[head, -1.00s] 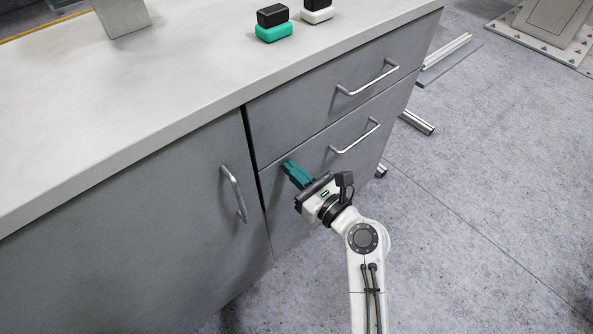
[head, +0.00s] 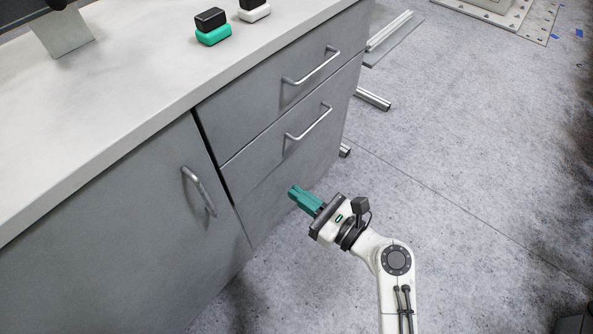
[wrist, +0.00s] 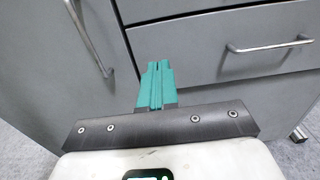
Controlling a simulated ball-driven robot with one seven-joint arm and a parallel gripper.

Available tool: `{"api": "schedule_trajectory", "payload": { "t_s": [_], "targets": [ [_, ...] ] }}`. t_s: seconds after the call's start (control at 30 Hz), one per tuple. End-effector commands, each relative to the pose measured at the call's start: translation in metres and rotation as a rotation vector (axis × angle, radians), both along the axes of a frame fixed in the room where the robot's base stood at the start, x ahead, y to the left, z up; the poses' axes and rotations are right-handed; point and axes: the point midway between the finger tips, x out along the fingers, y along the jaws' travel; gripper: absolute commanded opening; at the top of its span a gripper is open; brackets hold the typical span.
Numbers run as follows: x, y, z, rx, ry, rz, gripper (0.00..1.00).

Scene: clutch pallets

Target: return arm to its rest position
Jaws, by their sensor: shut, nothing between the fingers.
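My gripper (head: 292,193) has teal fingers and is shut with nothing between them. In the head view it hangs in front of the grey cabinet, low and to the right of the door, pointing up and left. In the wrist view the closed fingers (wrist: 157,68) point toward the cabinet front, between the door handle and a drawer handle. My white arm comes up from the bottom right of the head view.
The cabinet has a door handle (head: 199,191) and two drawer handles (head: 313,66) (head: 308,123). On the countertop (head: 120,105) sit a black-and-green block pair (head: 213,28) and a black-and-white pair (head: 255,11). The floor (head: 470,160) at right is open.

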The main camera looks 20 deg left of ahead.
Motion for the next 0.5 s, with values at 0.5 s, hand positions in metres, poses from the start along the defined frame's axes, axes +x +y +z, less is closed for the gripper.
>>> {"api": "schedule_trajectory", "payload": {
  "t_s": [0.5],
  "targets": [
    [-0.018,-0.047,-0.036,-0.303,-0.273,0.029,0.0]
  ]
}}
